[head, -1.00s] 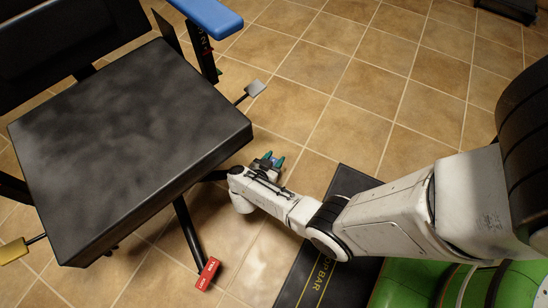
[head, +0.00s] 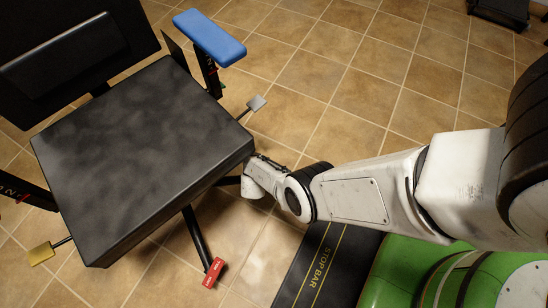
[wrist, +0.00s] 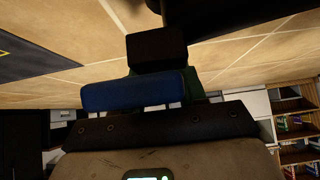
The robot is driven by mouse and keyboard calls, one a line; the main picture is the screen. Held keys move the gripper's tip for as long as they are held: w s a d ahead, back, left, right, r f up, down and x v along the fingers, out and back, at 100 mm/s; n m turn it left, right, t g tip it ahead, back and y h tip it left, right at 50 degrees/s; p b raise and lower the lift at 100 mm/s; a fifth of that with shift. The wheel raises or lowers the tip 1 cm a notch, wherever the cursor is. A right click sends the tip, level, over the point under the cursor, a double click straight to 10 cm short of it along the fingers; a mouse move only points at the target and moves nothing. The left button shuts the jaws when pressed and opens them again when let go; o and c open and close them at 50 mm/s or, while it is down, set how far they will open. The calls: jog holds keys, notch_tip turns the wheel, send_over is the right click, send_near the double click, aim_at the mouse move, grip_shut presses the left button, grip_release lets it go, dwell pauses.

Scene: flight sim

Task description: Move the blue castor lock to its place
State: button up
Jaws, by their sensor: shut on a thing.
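In the wrist view the blue castor lock (wrist: 125,92) is a dark blue block close in front of the wrist. My gripper (wrist: 162,82) is shut on it, with a little green of the fingers showing behind and beside it. A dark block (wrist: 157,49) shows just beyond the blue lock; I cannot tell whether they touch. In the head view my wrist goes in under the right edge of the black chair seat (head: 140,150). The seat hides the gripper and the blue lock there. A red castor lock (head: 214,272) sits at the end of a chair leg (head: 195,238).
The chair has a blue armrest (head: 210,38), a grey paddle lever (head: 256,103) and a yellow one (head: 41,253). Tiled floor (head: 340,85) is clear right of the chair.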

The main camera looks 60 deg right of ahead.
jog(key=o, duration=1)
jog(key=shift+f+b, duration=0.1)
jog(key=shift+b, duration=0.3)
